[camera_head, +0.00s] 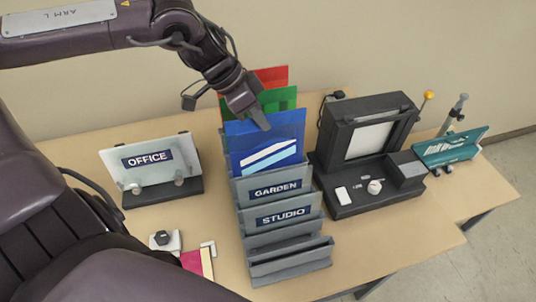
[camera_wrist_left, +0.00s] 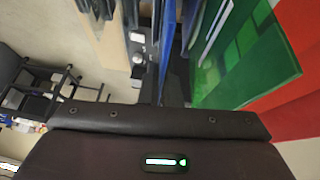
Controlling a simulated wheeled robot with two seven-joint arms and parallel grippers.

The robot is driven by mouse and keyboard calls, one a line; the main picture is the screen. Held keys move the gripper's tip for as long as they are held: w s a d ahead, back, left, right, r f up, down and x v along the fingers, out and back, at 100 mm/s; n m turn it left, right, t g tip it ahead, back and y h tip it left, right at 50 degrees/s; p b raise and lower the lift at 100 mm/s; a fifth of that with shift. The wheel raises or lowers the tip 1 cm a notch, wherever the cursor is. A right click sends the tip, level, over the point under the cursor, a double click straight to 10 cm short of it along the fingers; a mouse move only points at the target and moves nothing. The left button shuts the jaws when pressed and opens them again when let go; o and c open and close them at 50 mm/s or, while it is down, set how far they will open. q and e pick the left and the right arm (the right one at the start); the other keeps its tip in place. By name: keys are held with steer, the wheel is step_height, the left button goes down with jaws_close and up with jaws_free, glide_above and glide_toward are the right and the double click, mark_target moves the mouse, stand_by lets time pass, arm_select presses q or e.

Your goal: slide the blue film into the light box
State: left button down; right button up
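The blue film (camera_head: 265,145), with a white striped print, stands in a slot of the grey stepped rack (camera_head: 290,262). My left gripper (camera_head: 262,122) is at its top edge, with a finger in front of the film. The far side of the grip is hidden, so I cannot tell whether it is closed on the film. In the left wrist view a blue edge (camera_wrist_left: 166,45) runs up from the gripper. The light box (camera_head: 336,128), black with a pale screen, stands right of the rack. My right gripper is not in view.
Green (camera_head: 283,98) and red (camera_head: 272,75) films stand behind the blue one. GARDEN (camera_head: 275,190) and STUDIO (camera_head: 283,214) plates are in front. The OFFICE sign (camera_head: 147,158) stands left. A teal piece (camera_head: 450,148) sits at the right. Table is clear front right.

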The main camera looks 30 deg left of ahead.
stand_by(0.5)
arm_select(q)
step_height(320, 180, up, 11)
steer(key=p, duration=0.8)
steer(key=shift+w+a+p, duration=0.4)
steer(key=shift+a, duration=0.05)
